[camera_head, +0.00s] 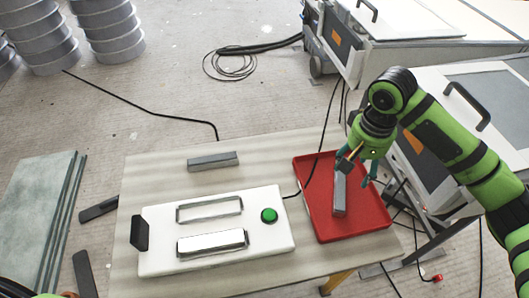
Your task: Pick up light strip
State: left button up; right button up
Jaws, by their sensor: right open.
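A grey bar (340,194) lies in the red tray (375,222) on the right of the table. My right gripper (356,172) is open above the tray, its fingers pointing down by the bar's far end; I cannot tell whether they touch it. A white panel (165,222) holds an empty rectangular frame (209,209) and a second frame with a bright white strip (212,242) in it. Another grey bar (212,161) lies on the table behind the panel. My left gripper is not in view; only bits of green arm show at the lower left.
The panel bears a green button (269,215) and a black handle (139,233). A black cable runs over the table (290,150) beside the tray. Grey machines (440,60) stand behind my right arm. Slabs (40,220) lean at the left.

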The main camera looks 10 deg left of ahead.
aim_at(213, 161)
jog(key=u, duration=0.95)
